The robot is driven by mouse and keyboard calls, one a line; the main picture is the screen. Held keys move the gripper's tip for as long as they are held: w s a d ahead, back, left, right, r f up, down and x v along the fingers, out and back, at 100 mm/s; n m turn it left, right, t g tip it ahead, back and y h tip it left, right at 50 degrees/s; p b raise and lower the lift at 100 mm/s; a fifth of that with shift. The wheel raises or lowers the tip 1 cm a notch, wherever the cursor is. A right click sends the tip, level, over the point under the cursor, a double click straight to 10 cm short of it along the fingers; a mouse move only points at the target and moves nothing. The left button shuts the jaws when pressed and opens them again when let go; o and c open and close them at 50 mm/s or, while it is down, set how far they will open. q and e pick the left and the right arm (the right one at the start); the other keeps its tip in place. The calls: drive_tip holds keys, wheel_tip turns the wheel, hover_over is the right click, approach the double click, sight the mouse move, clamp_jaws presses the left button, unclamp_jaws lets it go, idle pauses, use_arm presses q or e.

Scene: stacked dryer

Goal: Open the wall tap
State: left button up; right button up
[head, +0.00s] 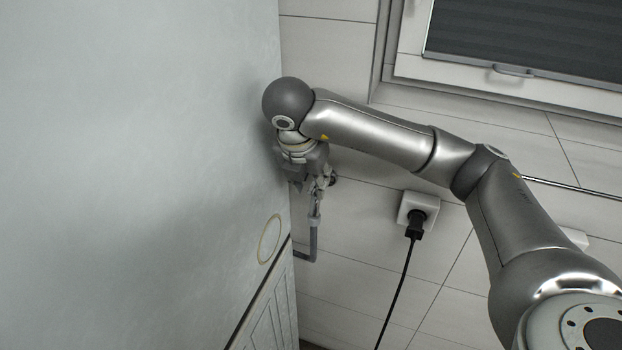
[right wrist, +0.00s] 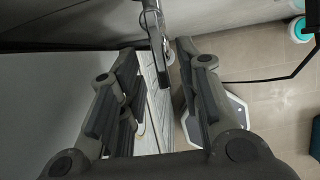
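The wall tap (head: 319,190) is a small metal fitting on the tiled wall, close to the edge of the large pale panel. A grey bent pipe (head: 313,235) runs down from it. My right gripper (head: 312,172) is right at the tap and partly covers it in the head view. In the right wrist view the tap (right wrist: 155,30) shows at the top, between the tips of my open right gripper (right wrist: 157,58). Gaps show between it and both fingers, and I cannot tell whether either touches it. The tap's handle is not clearly visible. My left gripper is not in view.
The large pale panel (head: 140,150) stands close on the left of the right gripper. A socket (head: 418,208) with a black plug and cable (head: 396,295) is to the right. A window (head: 530,45) is above. A white angular object (right wrist: 222,130) lies on the floor.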

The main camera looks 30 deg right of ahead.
drive_tip(key=v, duration=1.2)
drive_tip(key=shift+d, duration=0.1)
idle(0.5)
